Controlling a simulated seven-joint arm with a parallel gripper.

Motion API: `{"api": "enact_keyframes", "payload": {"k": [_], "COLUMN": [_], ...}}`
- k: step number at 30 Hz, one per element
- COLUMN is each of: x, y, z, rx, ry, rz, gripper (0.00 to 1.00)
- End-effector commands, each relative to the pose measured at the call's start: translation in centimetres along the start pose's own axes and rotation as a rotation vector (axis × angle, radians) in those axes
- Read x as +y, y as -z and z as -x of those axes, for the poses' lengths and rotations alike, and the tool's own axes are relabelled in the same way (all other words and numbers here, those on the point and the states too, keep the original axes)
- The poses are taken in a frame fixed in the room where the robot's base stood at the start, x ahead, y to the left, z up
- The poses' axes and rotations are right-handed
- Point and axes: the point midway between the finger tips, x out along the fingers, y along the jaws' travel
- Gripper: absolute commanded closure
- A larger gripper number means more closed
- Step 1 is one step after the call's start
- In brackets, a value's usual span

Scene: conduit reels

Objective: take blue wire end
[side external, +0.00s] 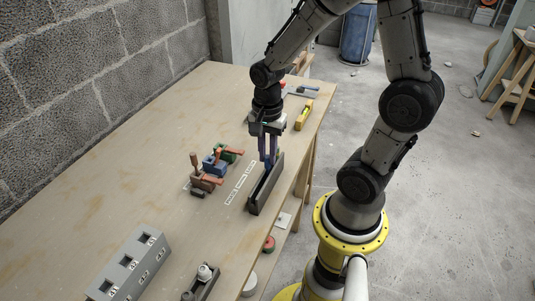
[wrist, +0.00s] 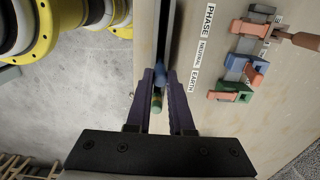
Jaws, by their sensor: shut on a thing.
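The blue wire end (wrist: 159,72) shows between the tips of my gripper's two purple fingers in the wrist view. My gripper (wrist: 159,78) is shut on it, pointing down at the long dark trough (side external: 266,187). A green wire end (wrist: 156,103) lies close by, between the fingers but nearer the palm. In the side view my gripper (side external: 269,165) is at the trough's far part, and the wire ends are hidden there. How far the blue end is raised, if at all, I cannot tell.
Brown (side external: 204,182), blue (side external: 214,164) and green (side external: 229,153) clamp-like pieces stand left of the trough, with PHASE, NEUTRAL and EARTH labels (wrist: 203,54) between. A grey socketed box (side external: 127,265) and a dark holder (side external: 202,284) stand nearer the front. A yellow level (side external: 304,115) lies behind.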

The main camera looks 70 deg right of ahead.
Motion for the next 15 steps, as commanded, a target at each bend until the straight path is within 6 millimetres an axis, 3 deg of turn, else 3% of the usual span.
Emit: {"api": "enact_keyframes", "payload": {"k": [15], "x": [-0.1], "y": [0.0], "z": [2.9], "rx": [0.001], "ry": [0.003], "rz": [0.0], "gripper": [1.0]}}
